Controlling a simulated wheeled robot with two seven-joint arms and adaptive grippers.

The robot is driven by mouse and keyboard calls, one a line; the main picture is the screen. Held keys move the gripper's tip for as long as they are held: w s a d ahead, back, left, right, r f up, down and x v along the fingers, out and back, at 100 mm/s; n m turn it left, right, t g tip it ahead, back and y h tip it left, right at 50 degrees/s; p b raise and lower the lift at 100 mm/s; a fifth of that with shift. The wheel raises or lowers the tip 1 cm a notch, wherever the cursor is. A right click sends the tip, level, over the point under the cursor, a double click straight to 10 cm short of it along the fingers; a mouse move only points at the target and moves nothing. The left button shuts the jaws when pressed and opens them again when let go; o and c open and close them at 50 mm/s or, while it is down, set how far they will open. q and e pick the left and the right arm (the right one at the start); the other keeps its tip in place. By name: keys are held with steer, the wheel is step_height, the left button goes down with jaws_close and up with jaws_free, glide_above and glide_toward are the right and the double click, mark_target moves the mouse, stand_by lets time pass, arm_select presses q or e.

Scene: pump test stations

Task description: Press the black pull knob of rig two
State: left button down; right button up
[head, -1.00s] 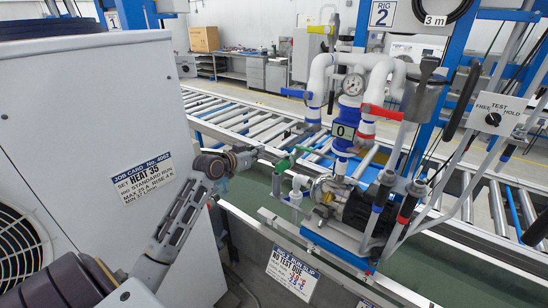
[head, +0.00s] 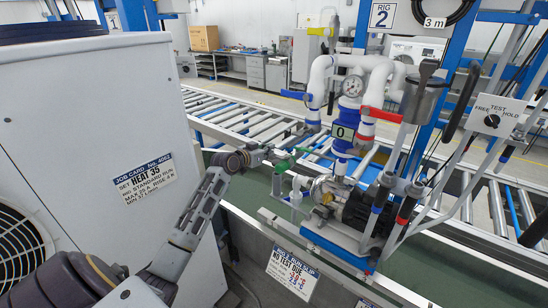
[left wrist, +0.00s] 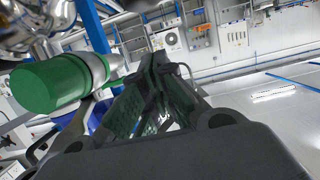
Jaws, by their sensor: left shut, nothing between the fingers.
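Rig two stands at the right of the head view, under a sign reading RIG 2 (head: 382,15). A round black knob (head: 492,121) sits on its white panel (head: 503,112), marked TEST, FREE and HOLD. My left gripper (head: 285,153) is shut and empty, left of the pump and well apart from that knob. It is close to a green handle (head: 284,163); I cannot tell whether they touch. In the left wrist view the dark fingers (left wrist: 150,105) stand beside a large green cylinder (left wrist: 48,82). The knob cannot be made out there. My right gripper is not in view.
Rig two's pump (head: 362,208) sits on a blue base, with white pipes (head: 380,64), a gauge (head: 353,84) and red and blue valve handles above. Sloping pipes and hoses stand before the panel. A large white unit (head: 85,110) fills the left. A roller conveyor (head: 235,115) runs behind.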

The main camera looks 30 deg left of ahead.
mark_target(274, 163)
arm_select(q)
steer(key=shift+x, duration=1.95)
steer(key=shift+s+f+p, duration=0.1)
steer(key=shift+f+p, duration=0.3)
steer(key=shift+f, duration=1.6)
